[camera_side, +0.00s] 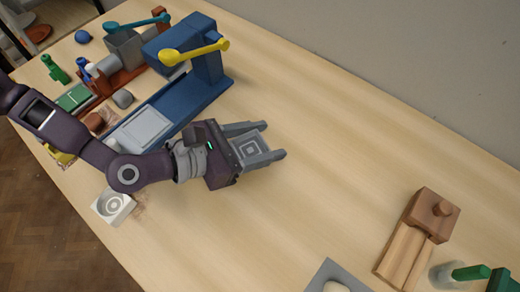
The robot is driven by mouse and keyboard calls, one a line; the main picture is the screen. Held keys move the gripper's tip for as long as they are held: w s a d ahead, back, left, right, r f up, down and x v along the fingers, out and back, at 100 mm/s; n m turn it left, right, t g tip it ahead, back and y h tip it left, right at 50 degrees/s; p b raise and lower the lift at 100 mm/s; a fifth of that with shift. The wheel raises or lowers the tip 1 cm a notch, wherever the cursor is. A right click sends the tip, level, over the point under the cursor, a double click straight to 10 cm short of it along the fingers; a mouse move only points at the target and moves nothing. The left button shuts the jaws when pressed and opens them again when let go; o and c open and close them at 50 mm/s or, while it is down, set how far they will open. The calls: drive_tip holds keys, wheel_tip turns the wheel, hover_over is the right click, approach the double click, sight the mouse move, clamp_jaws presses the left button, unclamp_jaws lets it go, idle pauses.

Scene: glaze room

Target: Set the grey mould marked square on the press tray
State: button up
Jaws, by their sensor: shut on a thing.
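My gripper (262,141) is shut on the grey mould marked with a square (250,151). The mould lies between the two fingers with its square mark facing up, and the gripper points right over the table. I cannot tell how high the mould is above the wood. The blue press (192,62) with a yellow handle stands at the upper middle. Its press tray (147,126), a light grey plate on the blue base, lies to the left of my gripper and looks empty. A pale mould marked with circles (115,206) sits at the table's left edge, below my arm.
A wooden block (442,206), a glass (446,274) and a grey board (323,272) are at lower right. The table's middle is clear.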

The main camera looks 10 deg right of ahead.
sight(262, 145)
wheel_tip(262, 145, up, 6)
drive_tip(key=shift+f, duration=0.1)
drive_tip(key=w+a+r+n+t+y, duration=0.35)
drive_tip(key=w+a+r, duration=0.25)
drive_tip(key=a+r, duration=0.25)
drive_tip(key=w+a+r+n+t+y, duration=0.25)
drive_tip(key=w+a+r+n, duration=0.2)
drive_tip(key=a+r, duration=0.35)
drive_tip(key=w+a+f+n+y, duration=0.1)
drive_tip(key=a+y, duration=0.1)
drive_tip(key=a, duration=0.9)
drive_tip(key=w+a+f+n+t+y, duration=0.1)
drive_tip(key=w+a+f+n+y, duration=0.1)
drive_tip(key=a, duration=0.9)
drive_tip(key=w+a+f+n+t+y, duration=0.1)
drive_tip(key=a+f+n+y, duration=0.1)
drive_tip(key=a, duration=0.9)
drive_tip(key=shift+w+a+y, duration=0.2)
drive_tip(key=shift+w+y, duration=0.1)
drive_tip(key=shift+w, duration=0.1)
drive_tip(key=shift+r, duration=0.1)
